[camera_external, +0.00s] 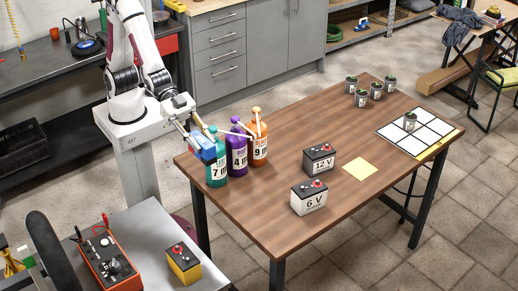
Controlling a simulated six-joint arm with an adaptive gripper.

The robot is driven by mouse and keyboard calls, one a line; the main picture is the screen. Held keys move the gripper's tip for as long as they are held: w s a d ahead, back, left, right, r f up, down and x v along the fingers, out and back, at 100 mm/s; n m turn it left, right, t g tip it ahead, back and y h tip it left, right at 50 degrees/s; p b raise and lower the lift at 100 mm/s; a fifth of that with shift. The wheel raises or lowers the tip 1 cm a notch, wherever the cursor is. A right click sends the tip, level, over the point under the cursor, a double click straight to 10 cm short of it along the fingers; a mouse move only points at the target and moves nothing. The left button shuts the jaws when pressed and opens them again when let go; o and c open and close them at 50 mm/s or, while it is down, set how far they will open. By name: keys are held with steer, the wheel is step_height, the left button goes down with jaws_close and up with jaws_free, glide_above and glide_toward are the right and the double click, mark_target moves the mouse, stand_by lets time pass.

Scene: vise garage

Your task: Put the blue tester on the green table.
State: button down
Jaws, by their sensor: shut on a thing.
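My gripper (191,132) is shut on a small blue box-like thing, which looks like the blue tester (207,149). It is held tilted above the near left corner of the brown wooden table, close to the top of the teal bottle (216,173). Whether it touches the bottle cannot be told. The gripper's fingers are small and partly hidden by the tester. No table with a clearly green top shows in this view.
Purple (238,151) and orange (259,142) pump bottles stand beside the teal one. The wooden table (250,213) also bears two batteries, a yellow note, several small cans and a white grid. A grey table (150,232) at lower left holds an orange tester (108,260) and a yellow-black battery (183,264).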

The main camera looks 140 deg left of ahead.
mark_target(201, 139)
step_height(201, 139, up, 5)
steer(key=shift+f, duration=0.1)
steer(key=w+a+n+g+y, duration=0.15)
steer(key=a+n+y, duration=0.6)
steer(key=a, duration=3.05)
steer(key=s+a+n+g+y, duration=0.1)
steer(key=s+a, duration=0.2)
steer(key=a, duration=0.3)
steer(key=s+a+n+g+y, duration=0.1)
steer(key=s+a+g, duration=0.15)
steer(key=a, duration=0.45)
step_height(201, 139, down, 19)
steer(key=shift+s+r+t, duration=0.15)
steer(key=shift+r+t, duration=0.05)
steer(key=shift+t, duration=0.2)
steer(key=shift+f+m, duration=0.1)
steer(key=shift+m, duration=0.15)
steer(key=shift+f, duration=3.05)
steer(key=shift+f, duration=0.1)
